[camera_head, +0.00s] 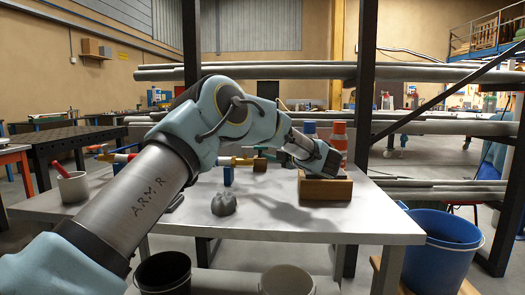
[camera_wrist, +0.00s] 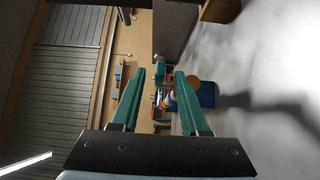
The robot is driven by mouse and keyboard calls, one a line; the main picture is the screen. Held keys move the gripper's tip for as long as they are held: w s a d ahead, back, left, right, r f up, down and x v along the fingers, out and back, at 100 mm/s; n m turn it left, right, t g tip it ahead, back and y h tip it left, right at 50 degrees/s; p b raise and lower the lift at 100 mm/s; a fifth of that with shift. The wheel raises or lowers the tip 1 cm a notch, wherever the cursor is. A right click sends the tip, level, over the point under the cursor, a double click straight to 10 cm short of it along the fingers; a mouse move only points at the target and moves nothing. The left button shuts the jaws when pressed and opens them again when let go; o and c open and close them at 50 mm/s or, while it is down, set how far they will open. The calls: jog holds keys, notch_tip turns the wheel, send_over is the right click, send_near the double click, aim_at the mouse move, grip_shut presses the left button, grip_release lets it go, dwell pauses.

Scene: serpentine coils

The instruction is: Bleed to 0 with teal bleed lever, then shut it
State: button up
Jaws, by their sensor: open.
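My gripper (camera_wrist: 160,78) is open in the wrist view, with two teal fingers spread and nothing held. A small teal piece (camera_wrist: 160,75) shows between and beyond the fingertips; I cannot tell whether it is the bleed lever. A yellow round part (camera_wrist: 194,83) and a blue block (camera_wrist: 207,95) are beside the right finger. In the head view, my arm reaches over the table and its fingertips are hidden. A pipe assembly with brass-coloured parts (camera_head: 240,160) and a blue support (camera_head: 228,175) stands on the table, partly behind my arm. No gauge reading is visible.
On the white table (camera_head: 370,225) are a wooden box (camera_head: 325,189), orange-and-white (camera_head: 338,136) and blue (camera_head: 309,129) items behind it, a grey lump (camera_head: 224,204) and a cup (camera_head: 73,188). A blue bin (camera_head: 445,250) is at right. The table's front right is clear.

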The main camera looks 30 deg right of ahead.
jog(key=s+b, duration=0.1)
jog(key=s, duration=0.6)
jog(key=shift+s+d, duration=0.4)
